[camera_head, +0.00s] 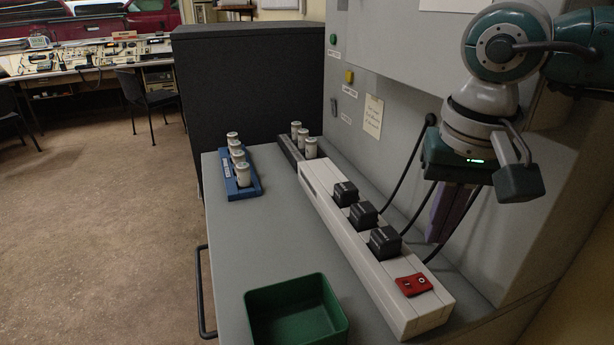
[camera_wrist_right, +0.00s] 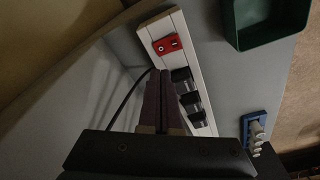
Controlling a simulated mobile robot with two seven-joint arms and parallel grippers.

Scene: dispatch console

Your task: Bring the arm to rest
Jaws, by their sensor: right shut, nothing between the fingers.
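My right arm comes in from the upper right in the head view. My left gripper is in neither view. The white power strip (camera_head: 325,190) lies along the desk with three black plugs and a red switch (camera_head: 413,284); it also shows in the wrist view (camera_wrist_right: 150,30).
A green bin (camera_head: 262,300) stands at the desk's front. A blue rack (camera_head: 232,190) and a dark rack (camera_head: 287,150) hold small jars at the back. Black cables (camera_head: 408,170) run from the panel to the plugs near the gripper. The desk between bin and blue rack is clear.

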